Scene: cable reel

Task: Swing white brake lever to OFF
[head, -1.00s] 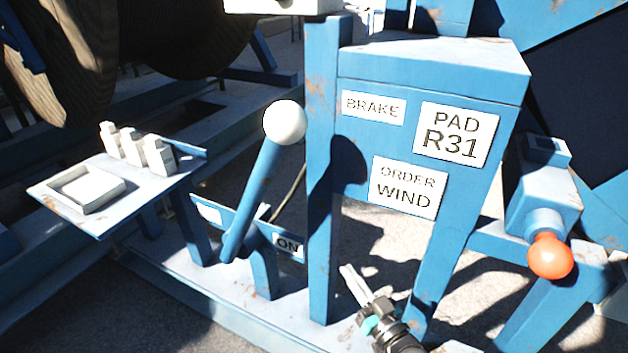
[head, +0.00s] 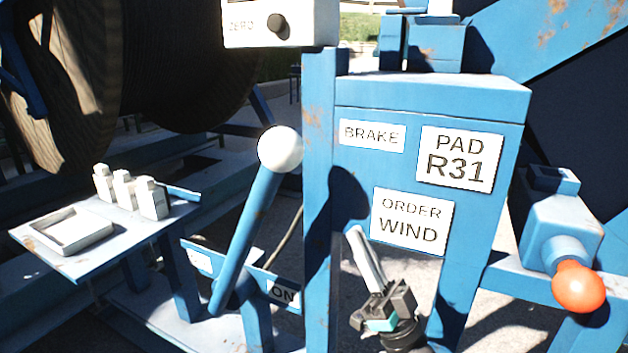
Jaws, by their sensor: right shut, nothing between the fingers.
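The brake lever is a blue bar (head: 245,235) with a white ball knob (head: 280,149) on top. It leans up to the right, and its lower end stands in front of a blue cross plate. An ON label (head: 285,293) is on the plate's right part; a white label (head: 200,261) on its left part is not readable. My right gripper (head: 357,232) is shut and empty, pointing up, right of the blue post and below the lever's knob, apart from the lever. My left gripper is not in view.
A blue post (head: 319,200) stands between the lever and my right gripper. A panel with BRAKE (head: 371,135), PAD R31 (head: 457,158) and ORDER WIND (head: 411,220) signs is behind. An orange knob (head: 578,287) is at right. A blue shelf (head: 40,255) holds white blocks and a tray.

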